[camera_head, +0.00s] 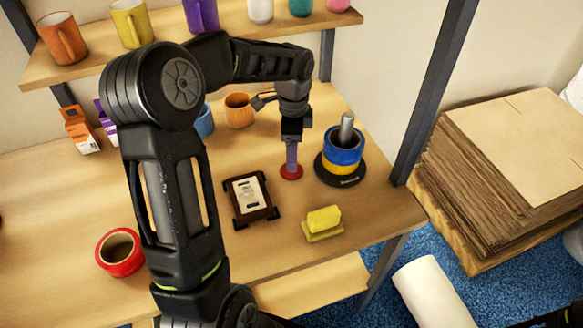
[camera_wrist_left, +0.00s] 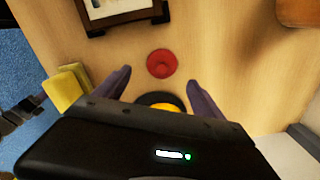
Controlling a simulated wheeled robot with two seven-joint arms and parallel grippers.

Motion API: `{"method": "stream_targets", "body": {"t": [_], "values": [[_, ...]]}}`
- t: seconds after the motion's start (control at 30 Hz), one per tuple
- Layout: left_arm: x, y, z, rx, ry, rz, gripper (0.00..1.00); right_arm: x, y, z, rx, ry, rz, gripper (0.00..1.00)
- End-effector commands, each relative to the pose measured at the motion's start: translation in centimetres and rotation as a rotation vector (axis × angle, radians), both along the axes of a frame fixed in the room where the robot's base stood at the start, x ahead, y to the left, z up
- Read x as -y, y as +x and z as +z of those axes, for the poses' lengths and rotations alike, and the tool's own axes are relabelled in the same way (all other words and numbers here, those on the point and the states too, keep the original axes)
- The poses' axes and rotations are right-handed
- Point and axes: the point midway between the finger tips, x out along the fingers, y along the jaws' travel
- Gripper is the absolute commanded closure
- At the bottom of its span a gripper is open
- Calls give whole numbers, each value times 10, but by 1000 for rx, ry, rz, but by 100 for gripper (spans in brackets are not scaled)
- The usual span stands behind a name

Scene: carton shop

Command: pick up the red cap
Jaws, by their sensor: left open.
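The red cap (camera_head: 291,172) is a small round red disc lying flat on the wooden table, between the dark-framed tablet and the tape stand. It also shows in the left wrist view (camera_wrist_left: 162,63), near the top middle, with nothing on it. My left gripper (camera_head: 291,165) points down over the cap in the head view, its purple fingers hiding part of it. In the left wrist view, my left gripper (camera_wrist_left: 159,78) is open, with its fingers spread to either side and nothing between them. Whether the fingers touch the cap cannot be told.
The stand with blue and yellow tape rolls (camera_head: 342,155) is close on the right. The dark-framed tablet (camera_head: 250,197) lies left, a yellow block (camera_head: 323,220) in front. An orange mug (camera_head: 239,110) stands behind. A shelf (camera_head: 160,38) with cups hangs above the table.

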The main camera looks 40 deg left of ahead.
Motion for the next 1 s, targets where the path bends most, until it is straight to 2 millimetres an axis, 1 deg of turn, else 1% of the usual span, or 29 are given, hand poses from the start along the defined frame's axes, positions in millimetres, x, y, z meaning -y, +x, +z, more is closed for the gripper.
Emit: {"method": "stream_targets", "body": {"t": [0.1,0.47,0.57,0.67,0.8,0.9,1.0], "values": [[0,0,-10,-1,-1,0,20,0,0,2,0,-1,0,64],[-1,0,-14,-1,0,0,20,0,0,4,-1,-1,0,64],[-2,-1,-23,-4,-1,0,20,0,-1,9,-3,-2,0,64],[-5,-1,-38,-6,-2,1,20,1,-2,15,-5,-3,-1,64],[-5,1,-57,-2,-1,-1,20,1,-2,18,-7,-5,-2,64],[-5,1,-63,0,0,-1,20,1,-2,18,-8,-6,-2,64],[-5,1,-64,1,1,0,20,1,-2,17,-7,-6,-2,64]]}}
